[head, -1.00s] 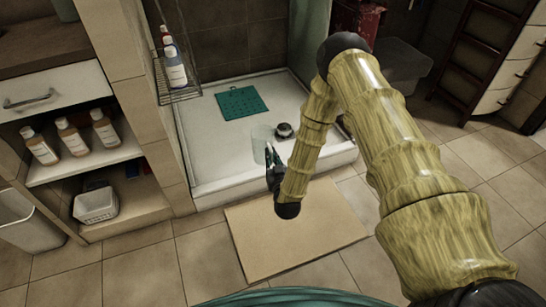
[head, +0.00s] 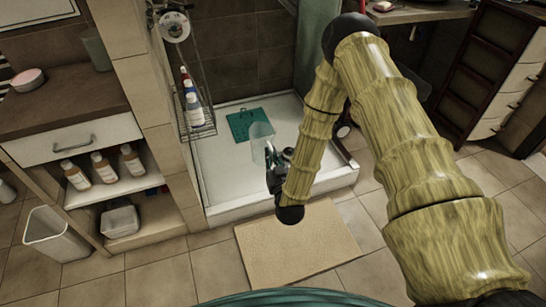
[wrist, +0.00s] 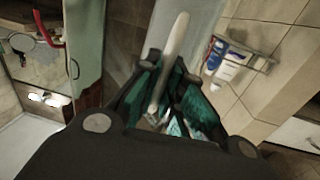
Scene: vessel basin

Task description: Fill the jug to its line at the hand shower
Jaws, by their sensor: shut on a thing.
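The jug (head: 261,141) is a clear, pale, see-through vessel held above the white shower tray, roughly upright in the head view. My gripper (head: 274,172) is shut on it at its near side. In the wrist view the pale handle (wrist: 175,50) stands between my gripper's teal fingers (wrist: 165,108), with the see-through jug wall (wrist: 195,18) behind. I cannot make out the jug's line or any water in it. A round white fitting (head: 174,26) high on the wall by the wire rack may be the hand shower; I cannot tell surely.
The shower tray (head: 215,180) has a raised front rim and a teal mat (head: 241,126). A wire rack with bottles (head: 194,106) hangs at its left. A shelf unit (head: 90,133) stands left, a green panel (head: 311,55) behind. A beige mat (head: 300,250) lies in front.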

